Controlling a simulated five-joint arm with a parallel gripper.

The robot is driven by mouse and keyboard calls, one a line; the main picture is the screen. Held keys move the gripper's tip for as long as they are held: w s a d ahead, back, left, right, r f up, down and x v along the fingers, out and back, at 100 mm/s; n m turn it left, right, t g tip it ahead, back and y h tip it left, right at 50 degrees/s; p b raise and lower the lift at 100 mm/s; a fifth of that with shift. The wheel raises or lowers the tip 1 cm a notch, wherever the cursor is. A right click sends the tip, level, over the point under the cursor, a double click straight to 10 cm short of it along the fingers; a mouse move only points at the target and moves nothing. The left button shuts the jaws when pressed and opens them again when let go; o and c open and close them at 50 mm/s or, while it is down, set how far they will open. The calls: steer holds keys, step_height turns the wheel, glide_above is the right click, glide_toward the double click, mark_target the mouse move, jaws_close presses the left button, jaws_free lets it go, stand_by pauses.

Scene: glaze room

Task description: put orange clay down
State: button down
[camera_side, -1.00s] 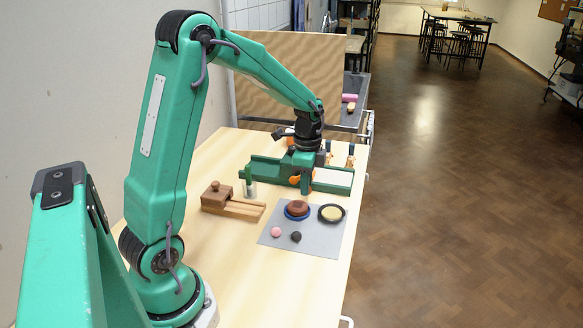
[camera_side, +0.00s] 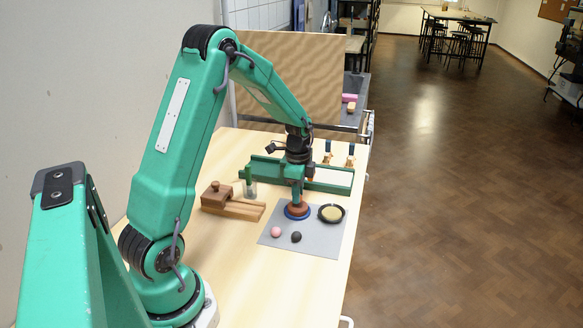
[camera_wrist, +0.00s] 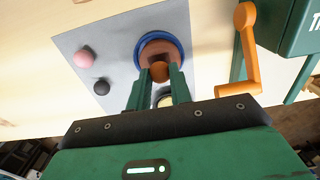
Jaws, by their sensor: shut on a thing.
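The orange clay (camera_wrist: 158,72) is a small ball pinched between the fingertips of my gripper (camera_wrist: 159,78) in the wrist view. Behind it in that view is a round brown piece (camera_wrist: 157,49) on a blue dish (camera_wrist: 147,36). In the side view my gripper (camera_side: 297,198) points down right over the brown piece (camera_side: 298,212) and blue dish (camera_side: 288,216). The clay is not clearly seen there. I cannot tell whether it touches the brown piece.
A grey mat (camera_side: 318,240) holds a pink ball (camera_side: 276,232), a black ball (camera_side: 296,237) and a dark-rimmed cream dish (camera_side: 331,213). A wooden block tool (camera_side: 233,207) lies left. A green frame (camera_side: 335,177) stands behind; an orange crank (camera_wrist: 247,50) shows close right in the wrist view.

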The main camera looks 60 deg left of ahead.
steer(key=shift+f, duration=0.35)
steer(key=shift+f, duration=0.15)
steer(key=c, duration=1.3)
jaws_free()
steer(key=shift+o, duration=0.2)
step_height(320, 180, up, 12)
steer(key=shift+r, duration=0.2)
